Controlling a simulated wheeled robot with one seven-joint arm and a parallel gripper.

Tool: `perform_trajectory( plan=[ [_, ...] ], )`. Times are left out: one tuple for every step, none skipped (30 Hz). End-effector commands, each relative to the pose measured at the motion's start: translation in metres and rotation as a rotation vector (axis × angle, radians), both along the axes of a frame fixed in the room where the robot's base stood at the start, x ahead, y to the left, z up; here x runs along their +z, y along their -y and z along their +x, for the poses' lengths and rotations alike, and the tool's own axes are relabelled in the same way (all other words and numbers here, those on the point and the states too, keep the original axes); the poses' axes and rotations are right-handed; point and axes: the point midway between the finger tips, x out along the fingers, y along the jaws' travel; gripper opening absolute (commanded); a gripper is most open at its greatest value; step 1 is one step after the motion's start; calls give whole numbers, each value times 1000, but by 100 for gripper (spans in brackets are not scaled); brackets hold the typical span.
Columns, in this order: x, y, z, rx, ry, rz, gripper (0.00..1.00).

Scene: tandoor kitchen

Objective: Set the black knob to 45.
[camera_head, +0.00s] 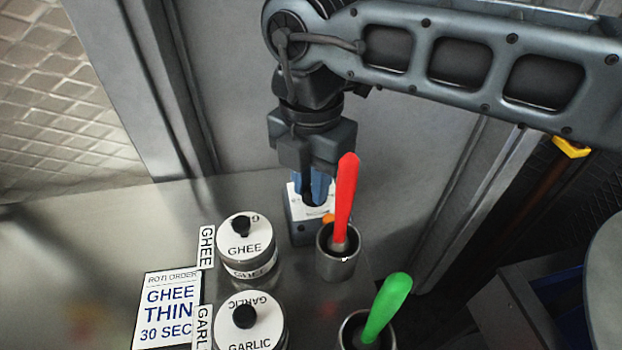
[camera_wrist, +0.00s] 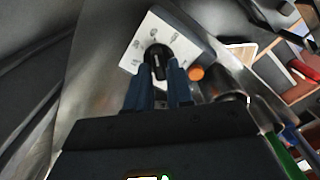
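The black knob (camera_wrist: 157,56) sits on the white dial face (camera_wrist: 136,62) of a small box; the dial's printed marks are too small to read. In the head view the grey box (camera_head: 300,230) stands at the back of the steel counter. My gripper (camera_head: 312,192) points down over the dial there. In the wrist view my gripper's blue fingers (camera_wrist: 160,76) stand on either side of the knob's raised bar, with only a narrow gap that the bar appears to fill. The fingers hide part of the knob, and its setting cannot be read.
An orange round part (camera_wrist: 196,73) is beside the dial. A steel cup with a red-handled tool (camera_head: 345,200) stands close to the box, and a green-handled tool (camera_head: 387,305) is nearer. GHEE (camera_head: 247,240) and GARLIC (camera_head: 250,325) jars and an order card (camera_head: 167,310) are left.

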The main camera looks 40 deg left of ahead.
Motion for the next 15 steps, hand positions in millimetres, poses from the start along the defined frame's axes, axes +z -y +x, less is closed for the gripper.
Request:
perform_trajectory(
  plan=[
    [0,0,0,0,-1,0,26],
    [0,0,0,0,-1,0,29],
    [0,0,0,1,-1,-1,33],
    [-1,0,0,1,-1,-1,36],
    [-1,0,-1,1,-2,-1,39],
    [-1,0,-1,1,-2,-1,39],
    [-1,0,-1,1,-2,-1,39],
    [-1,0,-1,1,-2,-1,39],
    [-1,0,-1,1,-2,-1,39],
    [-1,0,-1,1,-2,-1,39],
    [-1,0,-1,2,-2,-1,39],
    [0,0,-1,2,-2,-1,39],
    [1,0,-1,2,-2,-1,39],
    [2,0,-1,2,-1,-1,39],
    [5,0,0,2,0,0,39]
  ],
)
